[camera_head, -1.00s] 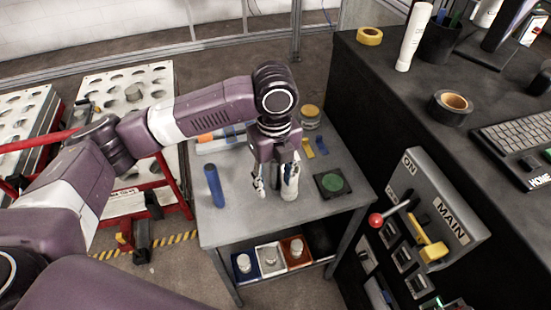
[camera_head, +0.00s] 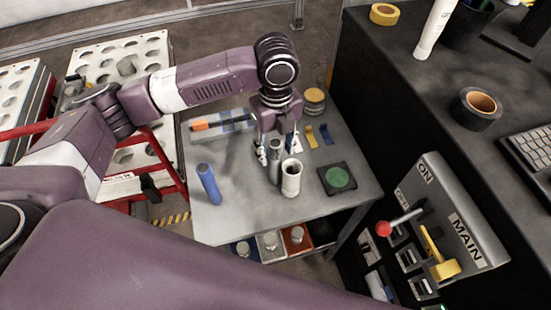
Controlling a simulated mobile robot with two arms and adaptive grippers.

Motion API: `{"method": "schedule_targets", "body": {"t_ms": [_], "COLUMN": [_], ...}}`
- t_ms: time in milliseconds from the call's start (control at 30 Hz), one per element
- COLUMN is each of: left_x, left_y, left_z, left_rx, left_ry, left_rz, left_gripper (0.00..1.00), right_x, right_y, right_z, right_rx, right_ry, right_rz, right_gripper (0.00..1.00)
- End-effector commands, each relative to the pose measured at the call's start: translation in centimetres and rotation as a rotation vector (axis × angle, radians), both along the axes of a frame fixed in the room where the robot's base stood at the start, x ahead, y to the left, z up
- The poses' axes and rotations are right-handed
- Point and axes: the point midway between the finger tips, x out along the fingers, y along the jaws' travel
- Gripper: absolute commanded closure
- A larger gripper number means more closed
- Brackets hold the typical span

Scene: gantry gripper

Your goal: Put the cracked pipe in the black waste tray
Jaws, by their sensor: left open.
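A short cream pipe (camera_head: 291,180) with a dark open top stands upright on the grey table (camera_head: 235,222). A grey metal cylinder (camera_head: 275,164) stands just left of it. I cannot clearly identify a black waste tray; the lower shelf is partly hidden by my arm. My right gripper is not in view.
Blue, white (camera_head: 271,241) and red (camera_head: 297,238) bins sit on the lower shelf. A black pad with a green disc (camera_head: 337,178) lies on the table's right side. A switch panel (camera_head: 447,215) and dark desk stand to the right.

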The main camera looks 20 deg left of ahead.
Motion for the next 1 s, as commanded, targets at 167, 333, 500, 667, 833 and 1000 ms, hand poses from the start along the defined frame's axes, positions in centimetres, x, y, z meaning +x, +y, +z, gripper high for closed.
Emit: {"method": "schedule_targets", "body": {"t_ms": [167, 333, 500, 667, 833, 1000], "left_x": [-1.0, -1.2, -1.1, -1.1, -1.1, -1.1], "left_y": [0.0, 0.0, 0.0, 0.0, 0.0, 0.0], "left_z": [-2.2, -4.5, -5.3, -5.3, -5.3, -5.2], "left_rx": [0.003, 0.001, 0.001, 0.001, 0.001, 0.001], "left_ry": [0.004, 0.001, -0.001, -0.001, -0.001, -0.001], "left_rz": [0.000, 0.000, 0.000, 0.000, -0.001, -0.001], "left_gripper": [0.57, 0.57, 0.57, 0.58, 0.77, 0.95], "right_x": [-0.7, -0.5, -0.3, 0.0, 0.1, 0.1], "right_y": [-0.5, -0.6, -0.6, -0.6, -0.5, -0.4], "right_z": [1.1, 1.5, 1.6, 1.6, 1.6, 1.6], "right_rx": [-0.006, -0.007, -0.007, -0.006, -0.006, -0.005], "right_ry": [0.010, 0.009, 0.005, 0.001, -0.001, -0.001], "right_rz": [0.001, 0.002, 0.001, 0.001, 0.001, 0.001], "right_gripper": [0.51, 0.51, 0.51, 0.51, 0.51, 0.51]}}
